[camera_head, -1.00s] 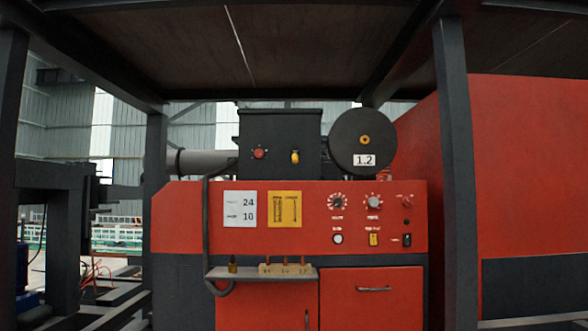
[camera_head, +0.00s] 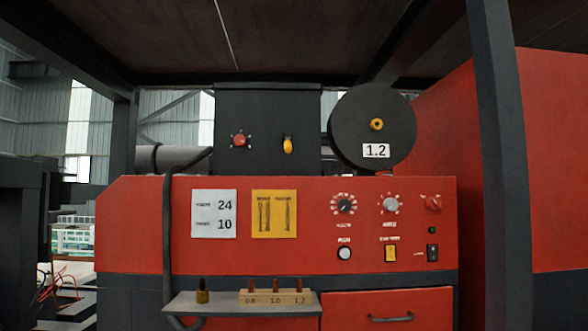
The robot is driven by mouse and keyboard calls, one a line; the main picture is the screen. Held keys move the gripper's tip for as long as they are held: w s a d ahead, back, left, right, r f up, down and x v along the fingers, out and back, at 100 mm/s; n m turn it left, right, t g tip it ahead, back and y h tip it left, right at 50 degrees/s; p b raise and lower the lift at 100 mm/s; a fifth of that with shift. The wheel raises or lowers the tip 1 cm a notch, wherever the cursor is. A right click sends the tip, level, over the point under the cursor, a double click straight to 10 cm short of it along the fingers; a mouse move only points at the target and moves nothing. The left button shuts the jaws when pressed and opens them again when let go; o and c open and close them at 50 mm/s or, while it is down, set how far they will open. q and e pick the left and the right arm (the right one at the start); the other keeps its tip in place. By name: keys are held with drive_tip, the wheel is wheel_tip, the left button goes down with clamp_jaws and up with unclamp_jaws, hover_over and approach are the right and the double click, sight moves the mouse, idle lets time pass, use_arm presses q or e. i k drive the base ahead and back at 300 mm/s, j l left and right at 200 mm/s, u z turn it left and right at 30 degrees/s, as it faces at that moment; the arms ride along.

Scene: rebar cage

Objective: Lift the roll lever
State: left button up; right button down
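A small yellow lever (camera_head: 288,146) sits on the front of the black box (camera_head: 262,105) on top of the red machine, and it hangs downward. I cannot tell for sure that it is the roll lever. A red knob (camera_head: 240,141) is to its left on the same box. A black round spool (camera_head: 372,128) with a yellow hub and a "1.2" label is to its right. Neither of my grippers shows in the head view.
The red front panel (camera_head: 150,225) carries knobs, switches and two notice plates. A grey shelf (camera_head: 215,305) juts out below, with a wooden block (camera_head: 275,298) of several tips and a brass piece (camera_head: 203,293). A dark post (camera_head: 505,170) stands at the right.

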sight(288, 148)
drive_tip(key=i+j+z, duration=0.25)
drive_tip(key=i+j, duration=0.4)
drive_tip(key=i+j+z, duration=0.1)
drive_tip(key=j, duration=0.3)
drive_tip(key=i+j, duration=0.15)
drive_tip(key=j, duration=0.65)
drive_tip(key=k+j+z, duration=0.15)
drive_tip(key=j, duration=0.6)
drive_tip(key=k+z, duration=0.05)
